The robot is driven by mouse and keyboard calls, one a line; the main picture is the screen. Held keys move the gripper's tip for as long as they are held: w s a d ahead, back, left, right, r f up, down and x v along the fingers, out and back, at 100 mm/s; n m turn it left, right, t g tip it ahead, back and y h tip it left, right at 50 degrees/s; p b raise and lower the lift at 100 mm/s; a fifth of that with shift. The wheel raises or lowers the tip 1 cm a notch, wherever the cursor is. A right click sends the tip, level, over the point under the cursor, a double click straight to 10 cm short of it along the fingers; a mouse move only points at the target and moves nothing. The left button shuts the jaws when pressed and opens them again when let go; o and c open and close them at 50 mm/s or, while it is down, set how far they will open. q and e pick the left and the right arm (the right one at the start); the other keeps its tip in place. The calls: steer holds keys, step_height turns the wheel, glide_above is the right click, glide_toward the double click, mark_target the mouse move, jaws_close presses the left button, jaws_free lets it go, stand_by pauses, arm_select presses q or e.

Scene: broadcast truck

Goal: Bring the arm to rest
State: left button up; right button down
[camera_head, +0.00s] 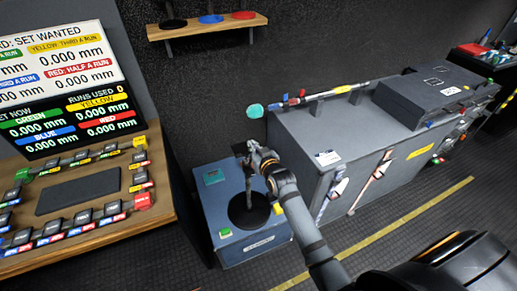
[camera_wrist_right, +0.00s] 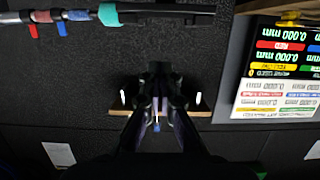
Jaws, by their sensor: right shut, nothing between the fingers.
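My right arm (camera_head: 303,222) comes up from the bottom of the head view and reaches toward the small blue-grey cabinet. My right gripper (camera_head: 241,150) is at its end, above the cabinet's top, shut and empty. In the right wrist view the dark fingers (camera_wrist_right: 160,85) stand close together in front of the dark wall, with nothing between them. My left gripper is not in view.
The blue-grey cabinet (camera_head: 209,218) has a black round disc (camera_head: 249,212) on it. A sloped console (camera_head: 155,205) with screens stands left. A long grey cabinet (camera_head: 300,145) stands right. A wall shelf (camera_head: 207,28) holds coloured discs. Dark floor lies open at lower right.

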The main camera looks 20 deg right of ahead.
steer(key=shift+b+v, duration=0.35)
steer(key=shift+v, duration=2.4)
steer(key=s+d+f+g, duration=0.1)
steer(key=s+f+g, duration=0.3)
steer(key=f, duration=0.8)
steer(key=s+d+f+g, duration=0.1)
steer(key=s+f, duration=0.6)
steer(key=f, duration=0.5)
steer(key=s+d+f+g, duration=0.1)
steer(key=s+f+g, duration=0.3)
steer(key=f, duration=0.8)
steer(key=s+d+f+g, duration=0.1)
steer(key=s+f, duration=0.4)
steer(key=s, duration=0.5)
steer(key=s+d+f+g+h, duration=0.1)
steer(key=s+f, duration=0.4)
steer(key=s, duration=0.6)
steer(key=s+d+f+g, duration=0.2)
steer(key=s+f, duration=0.3)
steer(key=s, duration=0.5)
steer(key=shift+s+f+g, duration=0.25)
steer(key=shift+f+g, duration=0.1)
steer(key=shift+g, duration=0.15)
